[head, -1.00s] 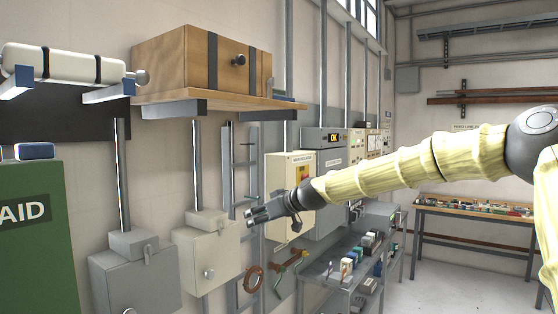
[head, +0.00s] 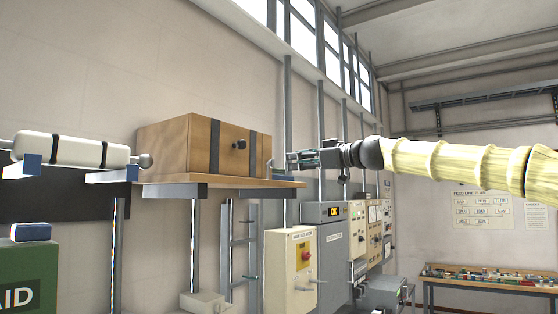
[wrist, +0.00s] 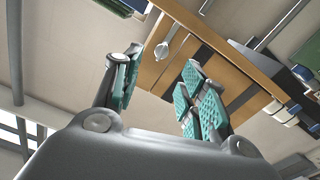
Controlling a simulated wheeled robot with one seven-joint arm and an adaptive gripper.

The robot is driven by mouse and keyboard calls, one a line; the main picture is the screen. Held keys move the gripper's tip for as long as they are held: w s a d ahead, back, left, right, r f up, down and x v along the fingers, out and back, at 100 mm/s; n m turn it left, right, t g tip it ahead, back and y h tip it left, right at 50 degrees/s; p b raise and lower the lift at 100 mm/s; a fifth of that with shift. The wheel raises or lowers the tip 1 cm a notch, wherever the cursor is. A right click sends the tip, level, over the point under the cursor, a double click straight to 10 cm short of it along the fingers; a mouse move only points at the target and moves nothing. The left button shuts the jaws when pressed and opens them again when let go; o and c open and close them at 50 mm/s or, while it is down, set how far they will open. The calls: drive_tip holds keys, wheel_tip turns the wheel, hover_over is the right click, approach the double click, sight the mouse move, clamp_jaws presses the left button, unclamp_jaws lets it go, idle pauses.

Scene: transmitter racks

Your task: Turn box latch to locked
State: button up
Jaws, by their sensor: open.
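A wooden box (head: 205,146) with two dark straps sits on a wall shelf in the head view. Its latch (head: 239,144) shows as a small dark knob on the front, between the straps. My gripper (head: 290,160) is open and empty, to the right of the box at about latch height in the picture.
The wooden shelf (head: 215,183) juts out under the box. A white cylinder (head: 70,149) lies on brackets at the left. A cream wall box (head: 290,270) and grey cabinets (head: 325,235) stand below my arm. The air before the box front looks clear.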

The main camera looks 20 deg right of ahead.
drive_tip(key=p+x, duration=0.3)
drive_tip(key=x, duration=0.4)
drive_tip(key=shift+w+a, duration=0.25)
drive_tip(key=shift+w, duration=0.05)
clamp_jaws()
